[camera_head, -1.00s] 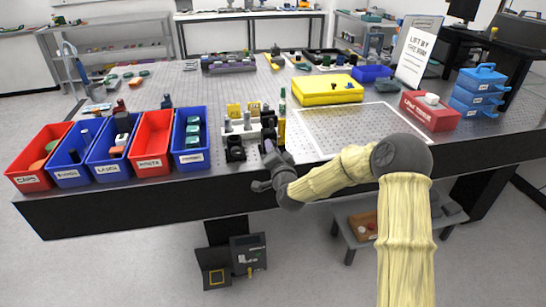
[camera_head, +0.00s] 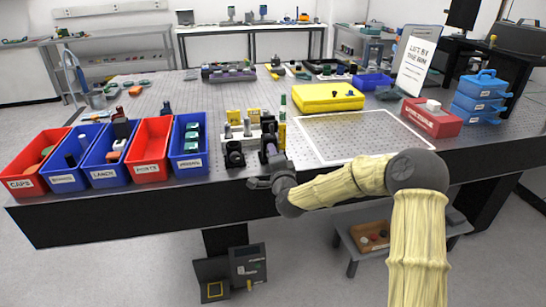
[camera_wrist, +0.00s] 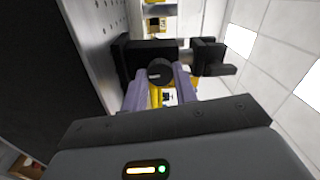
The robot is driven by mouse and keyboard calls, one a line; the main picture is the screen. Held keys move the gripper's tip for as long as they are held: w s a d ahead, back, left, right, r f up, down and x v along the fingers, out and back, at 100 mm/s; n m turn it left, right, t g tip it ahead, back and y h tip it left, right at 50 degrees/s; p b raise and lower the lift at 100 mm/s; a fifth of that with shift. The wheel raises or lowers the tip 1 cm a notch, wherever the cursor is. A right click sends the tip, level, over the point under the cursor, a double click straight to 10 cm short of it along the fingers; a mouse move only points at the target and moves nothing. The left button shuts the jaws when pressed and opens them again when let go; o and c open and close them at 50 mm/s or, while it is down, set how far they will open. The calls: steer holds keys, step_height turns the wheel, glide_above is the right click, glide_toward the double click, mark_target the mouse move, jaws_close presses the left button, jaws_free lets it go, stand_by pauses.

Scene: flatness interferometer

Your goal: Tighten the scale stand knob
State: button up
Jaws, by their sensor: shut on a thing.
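A black round knob (camera_wrist: 160,71) on a black stand block (camera_wrist: 135,57) fills the middle of the wrist view. My gripper (camera_wrist: 162,78) has its two purple-grey fingers on either side of the knob and is shut on it. In the head view my gripper (camera_head: 268,158) is at the table's front edge, reaching the right one of two black stands (camera_head: 269,142). The knob is hidden there by my gripper and too small to make out. A second black stand (camera_head: 234,153) is just to the left.
Red and blue labelled bins, such as the blue one (camera_head: 176,170), line the left front of the table. Yellow and white parts (camera_head: 235,118) stand behind the stands. A yellow case (camera_head: 328,97) and a white-outlined area (camera_head: 365,137) lie to the right.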

steer(key=o, duration=1)
steer(key=shift+c, duration=0.2)
steer(key=b+v, duration=0.1)
steer(key=v, duration=1.6)
steer(key=shift+s, duration=0.2)
steer(key=shift+d+f, duration=0.15)
